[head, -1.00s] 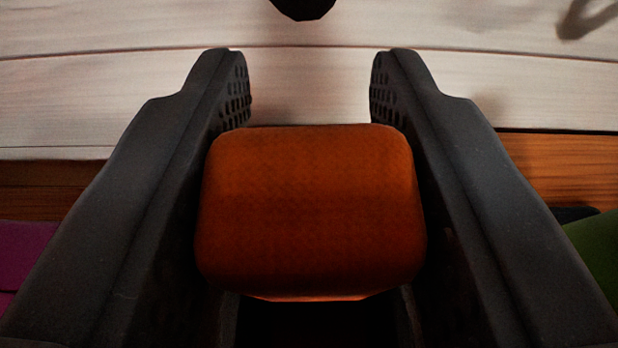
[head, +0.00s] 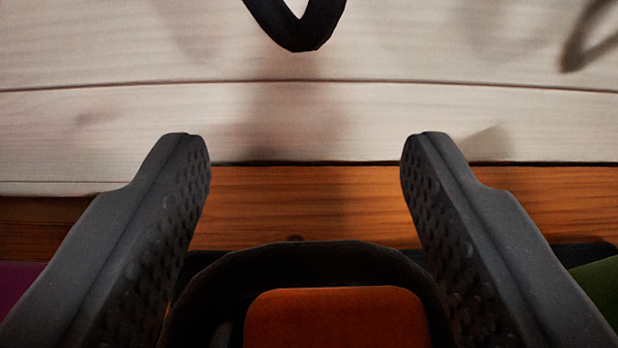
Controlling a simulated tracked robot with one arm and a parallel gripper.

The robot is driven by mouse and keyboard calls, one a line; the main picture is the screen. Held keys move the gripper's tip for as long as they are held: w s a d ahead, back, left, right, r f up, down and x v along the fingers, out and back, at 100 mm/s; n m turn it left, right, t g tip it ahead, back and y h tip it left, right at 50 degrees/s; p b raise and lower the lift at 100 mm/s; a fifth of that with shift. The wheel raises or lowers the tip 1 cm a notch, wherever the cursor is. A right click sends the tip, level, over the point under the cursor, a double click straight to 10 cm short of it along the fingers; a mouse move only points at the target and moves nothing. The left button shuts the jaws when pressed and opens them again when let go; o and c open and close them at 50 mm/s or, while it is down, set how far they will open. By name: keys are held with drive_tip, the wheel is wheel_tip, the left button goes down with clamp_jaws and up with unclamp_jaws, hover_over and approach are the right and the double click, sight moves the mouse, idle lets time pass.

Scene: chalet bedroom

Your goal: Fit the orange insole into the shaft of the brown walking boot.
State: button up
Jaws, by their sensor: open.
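My gripper (head: 305,165) is open, its two dark dimpled fingers spread wide on either side with nothing between their tips. Below and between the fingers, at the bottom of the view, the orange insole (head: 338,318) shows its top end. The insole's top sits inside this rim and is apart from the fingers.
A white plank wall (head: 300,120) stands behind, with an orange-brown wooden strip (head: 300,200) below it. A dark loop (head: 298,30) hangs at the top. A magenta item (head: 18,285) lies at the left edge and a green one (head: 600,280) at the right.

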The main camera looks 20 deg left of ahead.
drive_tip(key=p+v, duration=0.1)
drive_tip(key=v, duration=1.1)
drive_tip(key=d+r+m+t+h, duration=0.1)
drive_tip(key=d+r+h, duration=0.15)
drive_tip(key=r, duration=1.05)
drive_tip(key=d+r+m+h, duration=0.1)
drive_tip(key=d+r+h, duration=0.15)
drive_tip(key=r, duration=0.95)
drive_tip(key=s+a+r, duration=0.2)
drive_tip(key=s+r, duration=0.2)
drive_tip(key=r, duration=0.4)
drive_tip(key=s+a+r+m+t, duration=0.1)
drive_tip(key=s+a+r, duration=0.1)
drive_tip(key=s+r, duration=0.3)
drive_tip(key=s+a+r, duration=0.3)
drive_tip(key=s+r, duration=0.2)
drive_tip(key=r, duration=0.6)
drive_tip(key=shift+r+m+t+y, duration=0.2)
drive_tip(key=shift+m+t+y, duration=0.1)
drive_tip(key=shift+y, duration=0.1)
drive_tip(key=shift+s+a, duration=0.15)
drive_tip(key=shift+s, duration=0.05)
